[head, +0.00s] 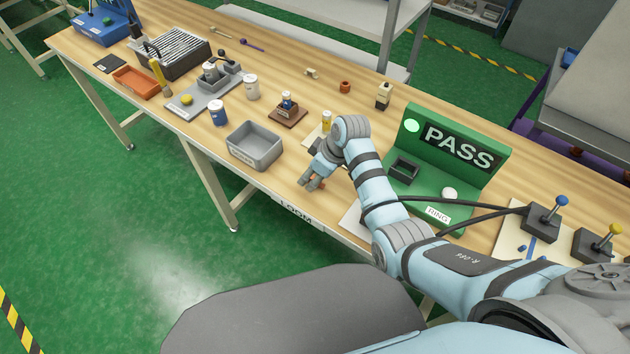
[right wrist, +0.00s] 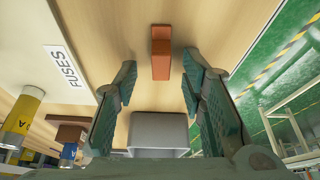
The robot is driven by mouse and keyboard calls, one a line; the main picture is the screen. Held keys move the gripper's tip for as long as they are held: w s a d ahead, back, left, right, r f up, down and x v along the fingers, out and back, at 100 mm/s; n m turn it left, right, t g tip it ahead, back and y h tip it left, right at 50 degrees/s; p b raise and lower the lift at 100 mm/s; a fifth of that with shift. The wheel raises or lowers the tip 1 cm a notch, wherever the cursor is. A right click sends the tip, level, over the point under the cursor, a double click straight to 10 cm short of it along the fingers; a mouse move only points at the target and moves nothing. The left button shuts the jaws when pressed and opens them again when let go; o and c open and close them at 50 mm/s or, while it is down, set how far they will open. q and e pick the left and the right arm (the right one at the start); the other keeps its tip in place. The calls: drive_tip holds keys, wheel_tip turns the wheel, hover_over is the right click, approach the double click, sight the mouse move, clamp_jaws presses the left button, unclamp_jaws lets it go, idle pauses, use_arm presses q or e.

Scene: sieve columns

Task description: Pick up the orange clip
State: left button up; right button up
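The orange clip (right wrist: 161,55) is a narrow orange-brown block on the wooden tabletop in the right wrist view. My right gripper (right wrist: 160,76) is open, with one finger on each side of the near part of the clip and visible gaps to both. In the head view, my right gripper (head: 311,182) is low near the table's front edge, and a bit of the clip (head: 318,184) shows beside its fingers. Most of the clip is hidden there. I cannot tell the exact height of the fingers above the table. My left gripper is not in view.
A grey bin (head: 238,155) stands left of my right gripper. A yellow cylinder (head: 326,118) stands behind it by a FUSES label (right wrist: 66,67). The green PASS stand (head: 411,187) is to the right. The table's front edge is close.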

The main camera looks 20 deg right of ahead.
drive_tip(key=shift+s+r, duration=0.15)
drive_tip(key=shift+c, duration=0.2)
drive_tip(key=c, duration=0.8)
